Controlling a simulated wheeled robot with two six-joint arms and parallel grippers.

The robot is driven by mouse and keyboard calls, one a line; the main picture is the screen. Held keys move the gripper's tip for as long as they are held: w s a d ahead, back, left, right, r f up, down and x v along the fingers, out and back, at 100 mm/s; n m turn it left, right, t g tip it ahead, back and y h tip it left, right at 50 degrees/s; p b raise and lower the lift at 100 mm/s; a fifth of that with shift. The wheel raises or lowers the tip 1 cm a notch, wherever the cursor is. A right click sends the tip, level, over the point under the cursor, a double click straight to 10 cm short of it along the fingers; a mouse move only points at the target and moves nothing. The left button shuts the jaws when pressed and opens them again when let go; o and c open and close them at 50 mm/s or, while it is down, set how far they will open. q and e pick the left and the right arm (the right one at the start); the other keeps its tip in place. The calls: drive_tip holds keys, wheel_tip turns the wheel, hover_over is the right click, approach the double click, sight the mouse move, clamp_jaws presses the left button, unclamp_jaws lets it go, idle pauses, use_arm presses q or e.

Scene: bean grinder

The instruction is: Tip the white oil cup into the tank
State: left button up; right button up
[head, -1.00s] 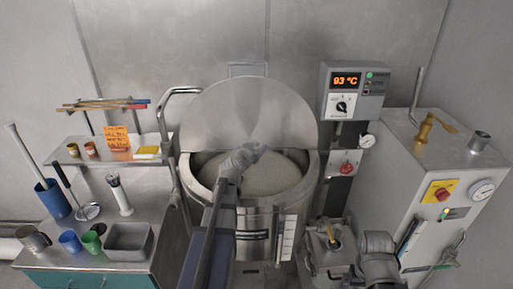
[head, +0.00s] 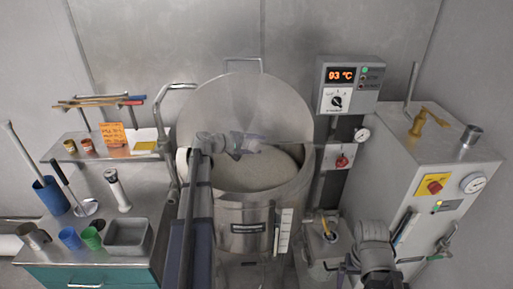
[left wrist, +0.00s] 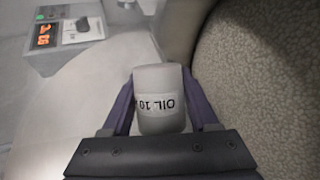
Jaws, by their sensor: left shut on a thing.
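The oil cup (left wrist: 160,98) is pale and carries a white label reading "OIL 10", upside down in the left wrist view. My left gripper (left wrist: 161,100) is shut on it, with a dark finger on each side. In the head view my left gripper (head: 245,146) reaches sideways over the mouth of the steel tank (head: 235,213); the cup is hard to make out there. The tank's round lid (head: 270,100) stands raised behind. Pale, grainy contents (head: 262,172) show inside the tank and at the right of the wrist view. My right arm is at the lower right; its fingertips are not clear.
A control box (head: 348,85) reading 93 °C stands right of the tank, beside a grey cabinet (head: 440,170). At left, a bench holds a grey bin (head: 128,236), a blue cup (head: 69,238) and a green cup (head: 91,238). A bent metal pipe (head: 170,105) rises beside the tank.

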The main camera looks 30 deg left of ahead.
use_arm(q)
drive_tip(key=n+h, duration=0.1)
drive_tip(key=r+n+h+b, duration=0.1)
drive_tip(key=shift+a+n, duration=0.1)
drive_tip(key=shift+n, duration=0.2)
use_arm(e)
drive_tip(key=shift+f, duration=0.7)
idle(1.2)
